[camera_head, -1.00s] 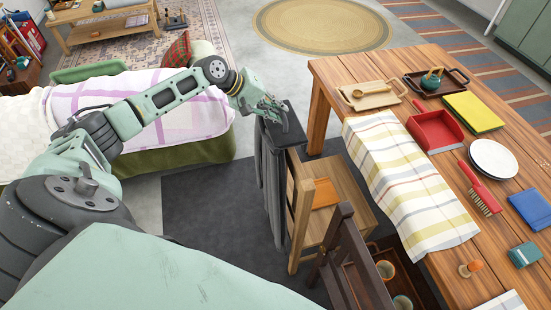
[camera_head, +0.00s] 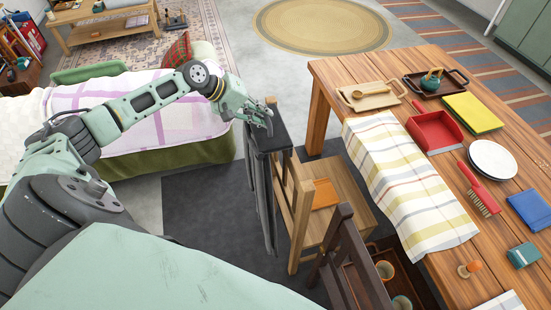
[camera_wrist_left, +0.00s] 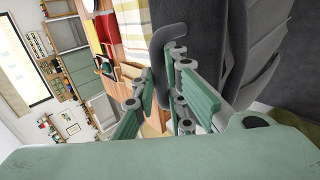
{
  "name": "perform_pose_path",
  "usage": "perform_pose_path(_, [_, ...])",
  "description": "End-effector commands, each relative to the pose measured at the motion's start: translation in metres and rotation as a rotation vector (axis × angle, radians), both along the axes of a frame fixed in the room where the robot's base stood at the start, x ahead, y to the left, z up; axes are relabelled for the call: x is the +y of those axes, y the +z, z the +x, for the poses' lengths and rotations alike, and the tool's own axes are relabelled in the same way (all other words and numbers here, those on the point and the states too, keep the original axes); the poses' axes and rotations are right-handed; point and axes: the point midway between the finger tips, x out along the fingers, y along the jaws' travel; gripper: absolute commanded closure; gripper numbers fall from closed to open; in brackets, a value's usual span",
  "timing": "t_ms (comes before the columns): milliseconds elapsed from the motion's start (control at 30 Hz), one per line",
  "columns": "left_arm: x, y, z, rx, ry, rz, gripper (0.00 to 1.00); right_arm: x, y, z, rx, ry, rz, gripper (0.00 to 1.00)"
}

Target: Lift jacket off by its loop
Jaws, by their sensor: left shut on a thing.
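The dark grey jacket (camera_head: 263,190) hangs long and narrow beside the back of the wooden chair (camera_head: 318,203), on its left side. Its black top (camera_head: 275,138) is close to the chair's back post; I cannot tell whether they touch. My left gripper (camera_head: 262,122) is at the top of the jacket, shut on its loop. In the left wrist view the grey loop (camera_wrist_left: 163,40) runs down to the fingers (camera_wrist_left: 172,75), and the dark jacket (camera_wrist_left: 195,25) lies behind them. The exact grip on the loop is partly hidden by the fingers. My right gripper is not in view.
A wooden table (camera_head: 440,95) with a checked cloth (camera_head: 405,175), red dustpan (camera_head: 435,130) and plates stands right. A darker chair (camera_head: 350,255) is in front. A sofa with a plaid blanket (camera_head: 190,120) is left. Dark floor mat (camera_head: 215,210) is bare between.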

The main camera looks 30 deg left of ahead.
Motion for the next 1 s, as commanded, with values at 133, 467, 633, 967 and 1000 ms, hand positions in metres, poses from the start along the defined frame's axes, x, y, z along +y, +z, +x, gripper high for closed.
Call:
perform_pose_path(133, [0.008, 0.002, -0.008, -0.003, 0.002, 0.0, 1.0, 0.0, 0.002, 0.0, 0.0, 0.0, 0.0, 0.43])
perform_pose_path(467, [0.024, 0.003, -0.026, -0.002, 0.001, 0.0, 1.0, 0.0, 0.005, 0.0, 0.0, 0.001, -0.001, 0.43])
perform_pose_path(633, [0.032, 0.002, -0.036, -0.002, 0.002, -0.001, 1.0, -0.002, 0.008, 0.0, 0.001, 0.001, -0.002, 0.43])
perform_pose_path(967, [0.047, 0.003, -0.054, -0.002, 0.002, -0.001, 1.0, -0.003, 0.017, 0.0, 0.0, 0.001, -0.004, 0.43])
perform_pose_path(1000, [0.049, 0.003, -0.056, -0.001, 0.003, -0.001, 1.0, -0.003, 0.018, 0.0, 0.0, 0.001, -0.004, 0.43])
